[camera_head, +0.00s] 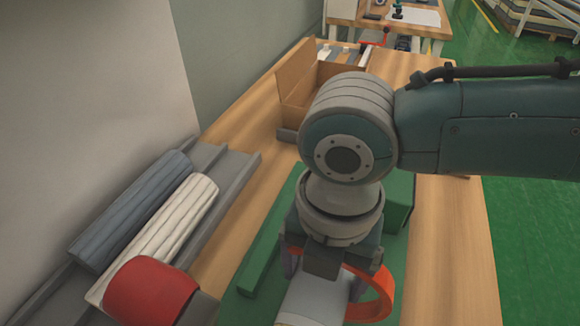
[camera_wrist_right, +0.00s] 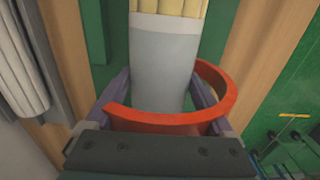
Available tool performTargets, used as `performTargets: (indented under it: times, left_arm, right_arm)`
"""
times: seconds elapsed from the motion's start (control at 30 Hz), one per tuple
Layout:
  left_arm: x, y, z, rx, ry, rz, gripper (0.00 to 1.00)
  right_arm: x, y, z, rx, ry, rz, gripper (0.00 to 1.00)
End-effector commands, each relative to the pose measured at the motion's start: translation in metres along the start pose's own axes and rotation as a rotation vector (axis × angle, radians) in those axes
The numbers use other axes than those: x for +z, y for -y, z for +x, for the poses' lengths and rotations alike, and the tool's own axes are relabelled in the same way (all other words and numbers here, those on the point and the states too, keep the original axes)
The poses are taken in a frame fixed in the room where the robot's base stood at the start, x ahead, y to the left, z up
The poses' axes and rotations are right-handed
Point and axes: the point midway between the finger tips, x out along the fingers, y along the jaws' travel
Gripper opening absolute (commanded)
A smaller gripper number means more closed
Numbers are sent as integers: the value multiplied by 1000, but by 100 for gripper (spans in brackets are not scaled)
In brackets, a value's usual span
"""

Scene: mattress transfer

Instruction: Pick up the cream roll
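A cream ribbed roll (camera_head: 160,232) lies in a grey tray at the left in the head view, beside a blue-grey roll (camera_head: 133,210). It also shows at the left edge of the right wrist view (camera_wrist_right: 22,65). My right gripper (camera_head: 325,285) is to the right of the tray, over a grey sleeve-like piece (camera_wrist_right: 163,65) with pale yellow ribbed ends above it (camera_wrist_right: 170,6). Its fingers (camera_wrist_right: 162,95) lie either side of this piece; whether they press on it is unclear. An orange-red band (camera_wrist_right: 170,122) curves around there. My left gripper is not in view.
Green blocks (camera_head: 270,245) stand on the wooden table (camera_head: 450,240). An open cardboard box (camera_head: 297,85) stands farther back. The table's right side is clear.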

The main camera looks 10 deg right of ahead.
Motion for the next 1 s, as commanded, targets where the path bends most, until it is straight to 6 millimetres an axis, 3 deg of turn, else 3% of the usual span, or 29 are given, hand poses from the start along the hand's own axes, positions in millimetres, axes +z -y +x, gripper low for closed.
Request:
performTargets:
  times: [0.07,0.57,0.83,1.0]
  left_arm:
    - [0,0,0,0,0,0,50]
    - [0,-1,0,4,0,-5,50]
    - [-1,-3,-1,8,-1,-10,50]
    - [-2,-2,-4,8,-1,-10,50]
  right_arm:
    - [0,0,0,0,0,0,62]
    - [0,0,-1,1,1,1,7]
    - [0,-1,-3,2,1,1,7]
    - [1,-1,-17,4,1,2,7]
